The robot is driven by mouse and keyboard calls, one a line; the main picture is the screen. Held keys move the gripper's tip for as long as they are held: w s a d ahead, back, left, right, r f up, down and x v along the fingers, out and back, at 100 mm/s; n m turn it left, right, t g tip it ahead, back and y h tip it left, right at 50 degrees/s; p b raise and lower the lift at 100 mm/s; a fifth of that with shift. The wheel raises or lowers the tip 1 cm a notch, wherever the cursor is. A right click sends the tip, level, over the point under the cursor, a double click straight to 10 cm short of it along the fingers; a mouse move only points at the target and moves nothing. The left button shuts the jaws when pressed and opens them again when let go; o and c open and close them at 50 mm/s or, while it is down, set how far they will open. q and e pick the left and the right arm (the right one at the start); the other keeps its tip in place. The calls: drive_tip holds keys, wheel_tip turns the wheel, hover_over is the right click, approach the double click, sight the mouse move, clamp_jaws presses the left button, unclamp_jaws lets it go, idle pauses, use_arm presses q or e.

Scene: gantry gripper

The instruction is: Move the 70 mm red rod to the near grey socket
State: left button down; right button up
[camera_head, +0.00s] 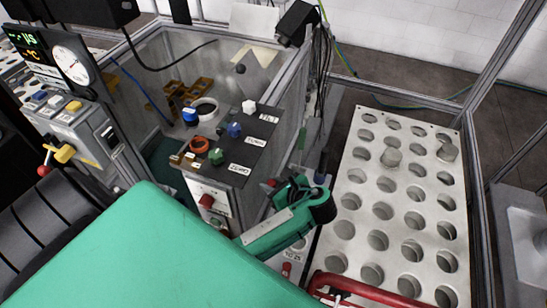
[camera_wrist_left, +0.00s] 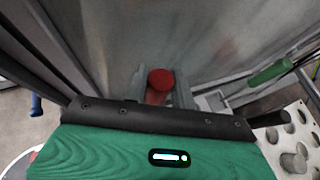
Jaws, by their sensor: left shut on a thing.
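The red rod (camera_wrist_left: 160,79) shows in the left wrist view as a round red end with a short length of its side below. My left gripper (camera_wrist_left: 161,92) is shut on it, with a grey finger on each side. In the head view the green and black wrist of my left arm is between the control panel and the white plate with holes; its fingers are mostly hidden there. I cannot pick out the near grey socket for certain in either view. My right gripper is in neither view.
A white plate with rows of round holes (camera_head: 395,210) stands right of my left wrist, with a few grey pieces in it. A control panel with coloured knobs (camera_head: 233,140) and a framed clear-walled box are to the left. A red tubular bar (camera_head: 372,290) crosses the near edge.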

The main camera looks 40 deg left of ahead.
use_arm(q)
drive_tip(key=f+n+g, duration=0.1)
drive_tip(key=f, duration=0.5)
drive_tip(key=s+d+f+g, duration=0.1)
drive_tip(key=f, duration=0.5)
drive_tip(key=s+f+n, duration=0.1)
drive_tip(key=f, duration=0.5)
drive_tip(key=shift+s+d+f+n+g, duration=0.2)
drive_tip(key=shift+d+n+g, duration=0.1)
drive_tip(key=shift+d+g, duration=0.1)
drive_tip(key=shift+f+b, duration=0.4)
drive_tip(key=shift+f, duration=1)
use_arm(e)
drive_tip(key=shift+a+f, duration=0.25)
use_arm(q)
drive_tip(key=c, duration=1.6)
unclamp_jaws()
drive_tip(key=shift+f, duration=0.1)
drive_tip(key=o, duration=0.4)
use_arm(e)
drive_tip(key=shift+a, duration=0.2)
use_arm(q)
drive_tip(key=shift+o, duration=0.2)
